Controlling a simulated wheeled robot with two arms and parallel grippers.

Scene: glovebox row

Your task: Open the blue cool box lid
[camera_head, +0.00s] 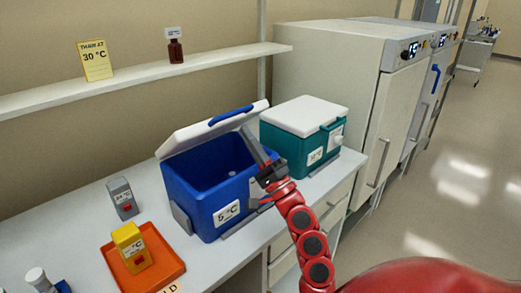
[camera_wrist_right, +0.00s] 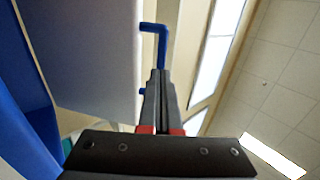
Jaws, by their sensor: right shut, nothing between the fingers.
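The blue cool box (camera_head: 207,195) stands on the bench with a "5 °C" label on its front. Its white lid (camera_head: 190,138) is raised and tilted back, so the blue inside shows. The lid's blue handle (camera_head: 230,115) is at its raised edge. My right gripper (camera_head: 245,134) is shut and empty, its fingers reaching up over the box's right side to the lid. In the right wrist view, the shut fingers (camera_wrist_right: 158,75) are close to the blue handle (camera_wrist_right: 154,27), beside the lid's pale underside (camera_wrist_right: 85,55); I cannot tell whether they touch. My left gripper is not in view.
A teal cool box (camera_head: 290,150) with a closed white lid stands just right of the blue one. A wall shelf (camera_head: 140,78) runs behind.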

